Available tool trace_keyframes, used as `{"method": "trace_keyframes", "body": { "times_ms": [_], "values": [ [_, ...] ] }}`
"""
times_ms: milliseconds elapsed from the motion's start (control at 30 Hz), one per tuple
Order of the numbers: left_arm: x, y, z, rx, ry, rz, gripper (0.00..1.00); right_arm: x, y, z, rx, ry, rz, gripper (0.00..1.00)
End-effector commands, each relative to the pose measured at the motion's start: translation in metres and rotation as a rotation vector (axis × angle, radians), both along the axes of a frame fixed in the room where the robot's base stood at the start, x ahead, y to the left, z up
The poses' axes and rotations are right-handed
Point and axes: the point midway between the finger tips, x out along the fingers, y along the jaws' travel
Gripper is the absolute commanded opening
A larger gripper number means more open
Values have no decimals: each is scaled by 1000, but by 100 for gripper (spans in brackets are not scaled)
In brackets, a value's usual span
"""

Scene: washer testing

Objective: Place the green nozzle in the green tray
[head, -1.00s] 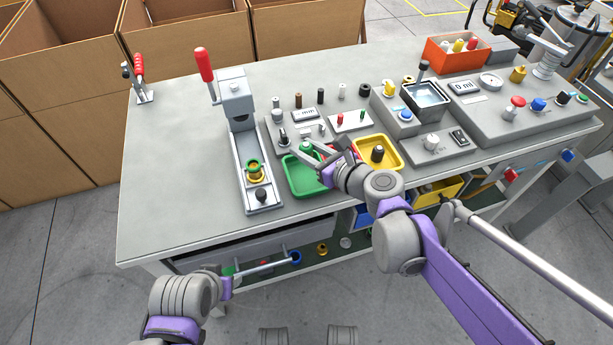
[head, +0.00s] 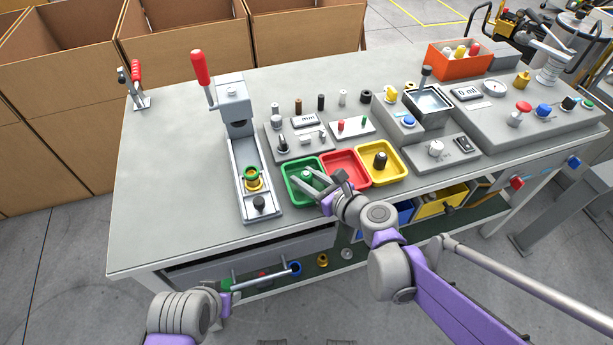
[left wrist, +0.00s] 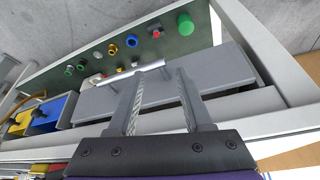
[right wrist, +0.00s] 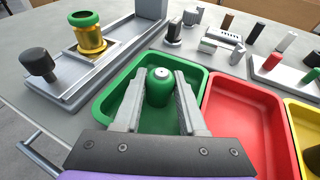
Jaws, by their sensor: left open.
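The green nozzle (right wrist: 160,88), with a pale top, stands upright inside the green tray (right wrist: 200,74) in the right wrist view. It also shows in the head view (head: 306,174). My right gripper (right wrist: 162,80) is open, with one finger on each side of the nozzle; a small gap shows on the right side. In the head view my right gripper (head: 309,177) reaches into the green tray (head: 292,194). My left gripper (left wrist: 160,78) is open and empty, in front of the table's lower part.
The red tray (head: 345,160) and yellow tray (head: 400,160) stand to the right of the green one. A press (head: 238,110) with a green-topped brass part (right wrist: 88,38) stands to the left. Several coloured parts lie on the lower shelf (left wrist: 60,82).

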Motion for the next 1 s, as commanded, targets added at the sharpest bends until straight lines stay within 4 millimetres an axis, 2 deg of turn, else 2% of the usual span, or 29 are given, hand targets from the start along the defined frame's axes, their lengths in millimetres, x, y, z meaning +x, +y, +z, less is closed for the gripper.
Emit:
{"method": "trace_keyframes", "body": {
  "times_ms": [367, 467, 800, 1000],
  "values": [
    [0, 0, 5, 0, -2, 0, 50, 0, 0, 6, 0, 0, 0, 51],
    [0, 0, 7, 0, -2, 0, 50, -9, -9, 9, 0, 0, -2, 51],
    [-2, 0, 25, 0, -9, 0, 50, -61, -54, 31, -1, -1, -5, 51],
    [-2, 0, 31, 0, -11, 0, 50, -81, -71, 38, -1, 0, -3, 51]
  ]
}}
